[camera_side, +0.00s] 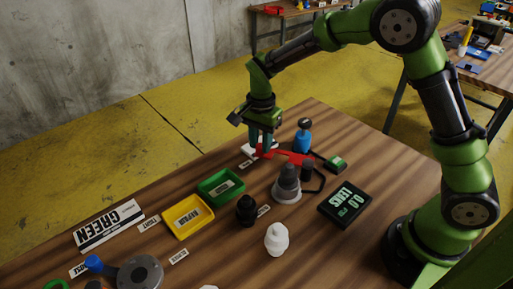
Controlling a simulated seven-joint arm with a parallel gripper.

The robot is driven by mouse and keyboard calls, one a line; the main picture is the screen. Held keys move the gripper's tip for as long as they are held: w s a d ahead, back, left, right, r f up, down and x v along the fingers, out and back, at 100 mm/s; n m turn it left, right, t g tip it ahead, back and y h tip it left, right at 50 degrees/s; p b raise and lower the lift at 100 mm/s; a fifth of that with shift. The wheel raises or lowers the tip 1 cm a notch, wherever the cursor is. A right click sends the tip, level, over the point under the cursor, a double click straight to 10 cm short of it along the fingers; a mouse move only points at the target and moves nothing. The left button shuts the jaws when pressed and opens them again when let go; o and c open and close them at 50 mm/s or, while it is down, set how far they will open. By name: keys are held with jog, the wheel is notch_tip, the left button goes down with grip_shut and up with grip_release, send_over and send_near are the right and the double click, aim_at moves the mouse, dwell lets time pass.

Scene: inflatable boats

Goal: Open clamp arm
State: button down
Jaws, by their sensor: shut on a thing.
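My gripper (261,140) points down at the far side of the wooden table, with its fingers shut at the left end of a red clamp arm (295,158). A dark upright post (308,171) stands at the right part of the red arm. The fingertips partly hide the arm's left end. The exact angle of the arm is hard to tell at this size.
Green (220,187) and yellow (188,217) trays, a black part (246,209) and a white part (277,239) stand nearer.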

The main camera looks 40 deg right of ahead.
jog(key=c, duration=1.1)
grip_release()
jog(key=shift+d, duration=0.15)
notch_tip(320, 180, up, 17)
jog(key=s+d+n+t, duration=0.1)
jog(key=s+n+t, duration=0.1)
jog(key=s, duration=0.5)
jog(key=s+d+n+t+y, duration=0.1)
jog(key=s+n+t, duration=0.1)
jog(key=s+n, duration=0.3)
jog(key=s+d+n+t+y, duration=0.1)
jog(key=s+n+t, duration=0.2)
jog(key=s, duration=0.5)
jog(key=shift+s+d+r+n, duration=0.25)
jog(key=shift+s+n, duration=0.1)
jog(key=shift+n, duration=0.05)
